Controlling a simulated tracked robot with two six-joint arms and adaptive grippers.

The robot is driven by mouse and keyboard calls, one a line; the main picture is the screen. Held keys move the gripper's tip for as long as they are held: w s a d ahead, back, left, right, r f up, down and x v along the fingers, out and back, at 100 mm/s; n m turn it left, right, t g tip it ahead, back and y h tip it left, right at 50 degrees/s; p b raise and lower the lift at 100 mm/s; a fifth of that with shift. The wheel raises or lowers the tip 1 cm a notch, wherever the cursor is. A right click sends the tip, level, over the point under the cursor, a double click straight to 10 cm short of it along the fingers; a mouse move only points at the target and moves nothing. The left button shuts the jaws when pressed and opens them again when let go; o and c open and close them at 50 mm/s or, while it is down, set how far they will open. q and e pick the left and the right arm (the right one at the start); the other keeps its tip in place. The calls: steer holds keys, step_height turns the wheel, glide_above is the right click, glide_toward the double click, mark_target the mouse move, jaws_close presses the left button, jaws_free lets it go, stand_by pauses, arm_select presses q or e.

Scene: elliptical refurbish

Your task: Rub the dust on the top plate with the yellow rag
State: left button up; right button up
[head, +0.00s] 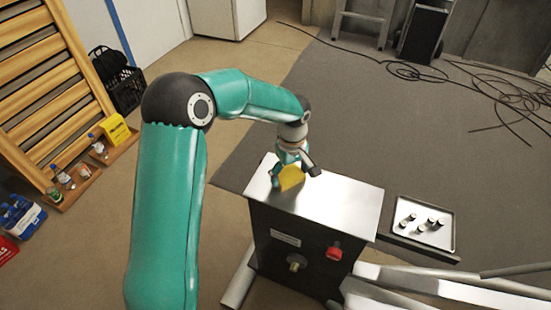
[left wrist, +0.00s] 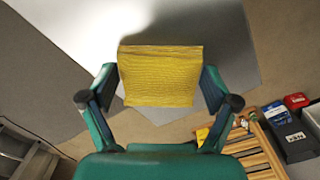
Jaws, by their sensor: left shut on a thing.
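The yellow rag (head: 291,178) is at the left part of the top plate (head: 335,199), a bare metal sheet on a dark machine box. In the left wrist view the rag (left wrist: 160,75) is a textured yellow block between the two fingers. My left gripper (head: 290,172) is shut on it, just over or on the plate; I cannot tell whether the rag touches. The plate (left wrist: 100,30) also shows in the left wrist view, with a grey shadow beside the rag. I cannot make out distinct dust. My right gripper is not in view.
A tray (head: 448,241) with several small cylinders stands right of the machine. A red knob (head: 334,252) sticks out of the machine's front. Cables (head: 420,72) lie on the floor behind. A wooden slatted rack (head: 45,85) stands at the left.

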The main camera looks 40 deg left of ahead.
arm_select(q)
steer(key=shift+s+a, duration=0.25)
steer(key=shift+a, duration=1)
steer(key=shift+r+p, duration=0.35)
steer(key=shift+p, duration=0.15)
steer(key=shift+r, duration=0.95)
steer(key=shift+r+p, duration=2.05)
steer(key=shift+r, duration=0.75)
steer(key=shift+d, duration=0.1)
